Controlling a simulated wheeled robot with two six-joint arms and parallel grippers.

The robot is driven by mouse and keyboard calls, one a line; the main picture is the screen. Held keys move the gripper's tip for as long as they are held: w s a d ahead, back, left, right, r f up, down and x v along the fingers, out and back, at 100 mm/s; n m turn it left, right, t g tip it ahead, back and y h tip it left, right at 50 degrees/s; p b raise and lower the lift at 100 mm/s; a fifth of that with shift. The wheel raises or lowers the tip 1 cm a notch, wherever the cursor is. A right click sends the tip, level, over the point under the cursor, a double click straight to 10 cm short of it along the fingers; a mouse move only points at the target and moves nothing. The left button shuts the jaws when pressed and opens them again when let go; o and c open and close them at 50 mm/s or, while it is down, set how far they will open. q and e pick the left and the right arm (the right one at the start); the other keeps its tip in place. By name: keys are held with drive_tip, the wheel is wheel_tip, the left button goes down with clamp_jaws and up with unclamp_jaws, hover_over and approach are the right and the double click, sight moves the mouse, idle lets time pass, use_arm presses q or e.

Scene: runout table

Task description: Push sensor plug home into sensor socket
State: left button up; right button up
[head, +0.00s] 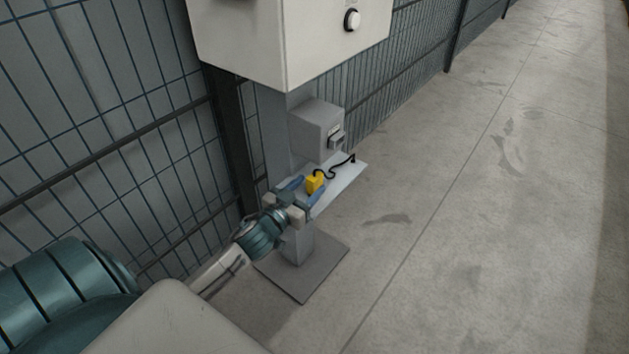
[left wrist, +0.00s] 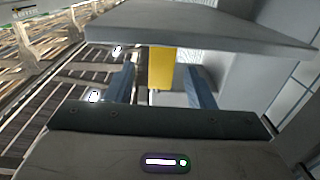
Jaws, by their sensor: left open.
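The yellow sensor plug (head: 314,183) is at the small shelf below the grey socket box. A black cable runs from it along the shelf. My left gripper (head: 305,191) is open, with its blue fingers on either side of the plug. In the left wrist view the yellow plug (left wrist: 161,68) shows between the two spread fingers (left wrist: 164,85), with a gap on each side. The sensor socket (head: 337,142) appears to be the small dark-framed fitting on the grey box's front; its opening is too small to make out. My right gripper is not in view.
The pale shelf (head: 345,177) juts from a grey post with a floor plate (head: 312,275). A large white cabinet (head: 300,45) with a round knob hangs above. Wire fencing (head: 110,130) stands behind and left. The concrete floor (head: 480,200) on the right is clear.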

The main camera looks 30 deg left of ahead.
sight(318, 176)
use_arm(q)
drive_tip(key=shift+w+r, duration=0.1)
drive_tip(key=shift+w, duration=0.45)
drive_tip(key=w, duration=0.3)
drive_tip(key=shift+w, duration=0.6)
drive_tip(key=shift+c, duration=1.1)
clamp_jaws()
